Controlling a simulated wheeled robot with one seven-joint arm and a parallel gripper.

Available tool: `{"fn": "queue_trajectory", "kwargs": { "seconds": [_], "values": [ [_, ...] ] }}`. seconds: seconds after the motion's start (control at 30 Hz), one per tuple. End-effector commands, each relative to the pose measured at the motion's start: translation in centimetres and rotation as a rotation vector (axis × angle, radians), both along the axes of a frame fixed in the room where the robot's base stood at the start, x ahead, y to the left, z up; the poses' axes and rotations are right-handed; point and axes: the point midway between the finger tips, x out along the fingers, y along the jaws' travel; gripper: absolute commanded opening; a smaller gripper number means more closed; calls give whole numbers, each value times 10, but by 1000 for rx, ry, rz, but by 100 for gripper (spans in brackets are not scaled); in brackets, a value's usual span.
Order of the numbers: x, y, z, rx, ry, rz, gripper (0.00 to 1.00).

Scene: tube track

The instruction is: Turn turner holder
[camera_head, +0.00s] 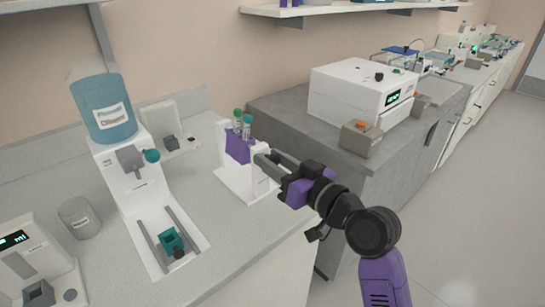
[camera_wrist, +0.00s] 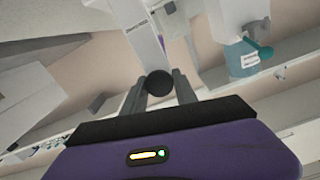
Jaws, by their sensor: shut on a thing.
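The turner holder is a purple tube rack (camera_head: 238,148) on a white stand (camera_head: 232,180) near the counter's right end in the head view. Tubes with green caps (camera_head: 238,114) stand upright in the rack. My gripper (camera_head: 264,157) reaches in from the right, its grey fingers at the right side of the stand. In the wrist view my gripper (camera_wrist: 158,78) is shut on a round dark knob (camera_wrist: 158,84), with a finger on each side of it. The white stand (camera_wrist: 142,35) rises behind the knob there. The knob is hidden by the fingers in the head view.
A white dispenser with a blue tank (camera_head: 105,110) and a teal knob stands left of the stand. A grey cup (camera_head: 78,217) is further left. A grey bench (camera_head: 300,125) with a white machine (camera_head: 362,95) is behind my arm. Open floor (camera_head: 475,190) lies to the right.

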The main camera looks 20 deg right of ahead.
Motion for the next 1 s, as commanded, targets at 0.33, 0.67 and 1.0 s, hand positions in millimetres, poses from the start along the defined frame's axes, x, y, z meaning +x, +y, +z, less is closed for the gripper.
{"fn": "queue_trajectory", "kwargs": {
  "seconds": [0.33, 0.67, 1.0],
  "values": [
    [0, -1, 2, 167, 55, -1, 0],
    [0, -1, 1, 324, 107, -1, 0],
    [1, -3, 1, 486, 158, -2, 0]
  ]
}}
